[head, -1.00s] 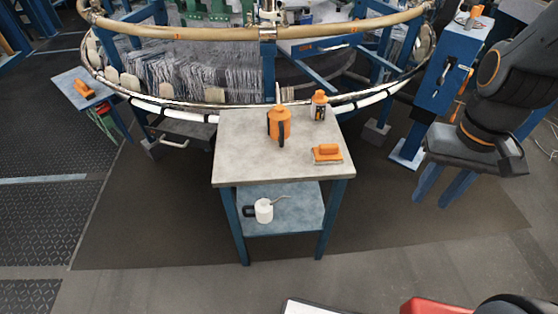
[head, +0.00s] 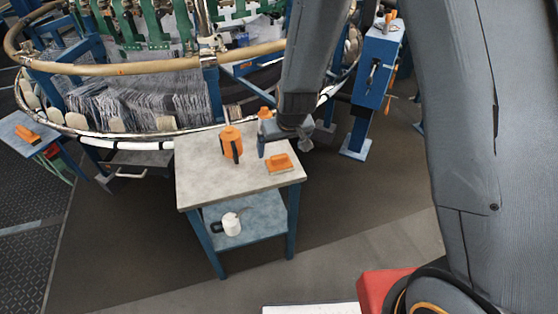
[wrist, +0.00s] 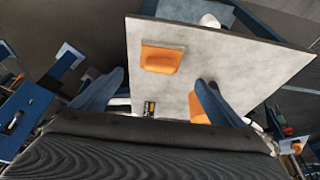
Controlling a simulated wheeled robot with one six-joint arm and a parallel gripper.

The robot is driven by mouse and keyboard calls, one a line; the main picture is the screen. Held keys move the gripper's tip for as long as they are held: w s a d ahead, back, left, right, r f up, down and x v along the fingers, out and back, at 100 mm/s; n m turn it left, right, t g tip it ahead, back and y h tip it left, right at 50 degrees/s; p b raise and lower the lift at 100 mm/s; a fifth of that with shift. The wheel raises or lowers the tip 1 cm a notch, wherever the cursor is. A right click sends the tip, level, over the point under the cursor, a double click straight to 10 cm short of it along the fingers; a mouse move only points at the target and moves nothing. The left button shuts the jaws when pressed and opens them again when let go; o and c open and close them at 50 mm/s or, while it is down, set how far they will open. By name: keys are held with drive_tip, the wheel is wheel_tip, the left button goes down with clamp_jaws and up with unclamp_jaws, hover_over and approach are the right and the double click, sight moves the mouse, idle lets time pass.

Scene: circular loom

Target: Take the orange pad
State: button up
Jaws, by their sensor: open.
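The orange pad (head: 279,163) lies on the grey top of the small table (head: 200,187), near its right edge. In the wrist view the orange pad (wrist: 161,58) lies ahead of my fingers, left of the middle of the tabletop (wrist: 235,60). My gripper (head: 287,142) is above the table's back right part, just behind the pad in the head view. In the wrist view my gripper (wrist: 158,90) has its two fingers wide apart with nothing between them gripped. The pad is apart from both fingers.
An orange jug (head: 231,143) stands left of the pad. An orange bottle (head: 265,115) stands behind, partly hidden by my gripper. A white can (head: 231,224) is on the lower shelf. The large loom ring (head: 140,133) curves behind the table. A blue post (head: 372,75) stands right.

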sight(280, 158)
drive_tip(key=x, duration=0.2)
drive_tip(key=shift+w+a+f, duration=0.1)
drive_tip(key=shift+w+f, duration=0.05)
drive_tip(key=shift+f, duration=0.15)
drive_tip(key=f, duration=0.4)
drive_tip(key=shift+w, duration=0.3)
drive_tip(key=shift+w+f+p, duration=0.25)
drive_tip(key=shift+f+p, duration=0.05)
drive_tip(key=shift+f, duration=0.3)
